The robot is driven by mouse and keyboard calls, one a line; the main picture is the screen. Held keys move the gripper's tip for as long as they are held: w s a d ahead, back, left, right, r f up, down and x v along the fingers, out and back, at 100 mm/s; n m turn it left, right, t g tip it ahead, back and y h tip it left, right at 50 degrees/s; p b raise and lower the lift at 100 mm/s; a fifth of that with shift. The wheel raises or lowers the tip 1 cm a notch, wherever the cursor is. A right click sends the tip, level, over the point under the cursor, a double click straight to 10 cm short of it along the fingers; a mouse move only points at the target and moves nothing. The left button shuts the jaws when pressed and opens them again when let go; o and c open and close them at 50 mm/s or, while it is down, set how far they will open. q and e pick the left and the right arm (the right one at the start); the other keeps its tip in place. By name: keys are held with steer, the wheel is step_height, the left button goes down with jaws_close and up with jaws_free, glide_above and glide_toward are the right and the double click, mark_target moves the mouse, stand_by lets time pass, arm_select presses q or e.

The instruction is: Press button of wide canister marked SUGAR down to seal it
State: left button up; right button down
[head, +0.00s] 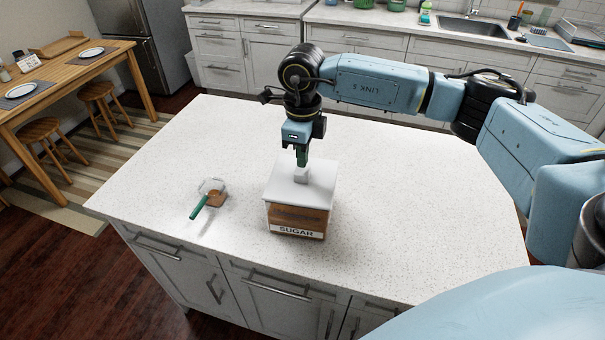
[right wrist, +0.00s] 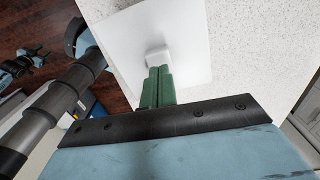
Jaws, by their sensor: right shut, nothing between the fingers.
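The wide canister (head: 298,220) marked SUGAR stands upright on the island counter, with a white lid (head: 310,190) and brown contents showing behind its front. A raised white button (head: 301,174) sits at the middle of the lid. My right gripper (head: 302,160) points straight down with its green fingers shut and empty, its tips at the top of the button. In the right wrist view the shut fingers (right wrist: 158,82) end at the button (right wrist: 157,58) over the white lid (right wrist: 190,40). Whether they touch it I cannot tell. My left gripper is not in view.
A small glass scoop or jar with a green handle (head: 199,207) and brown contents lies left of the canister on the white counter (head: 400,200). The counter around the canister is otherwise clear. A wooden table (head: 75,65) with plates stands at the far left.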

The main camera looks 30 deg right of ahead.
mark_target(303, 170)
steer(key=shift+f, duration=0.15)
steer(key=shift+f+b, duration=1.55)
steer(key=shift+f, duration=0.4)
steer(key=shift+r, duration=0.1)
steer(key=shift+r+p, duration=2.4)
steer(key=shift+r, duration=1.4)
steer(key=shift+f, duration=0.1)
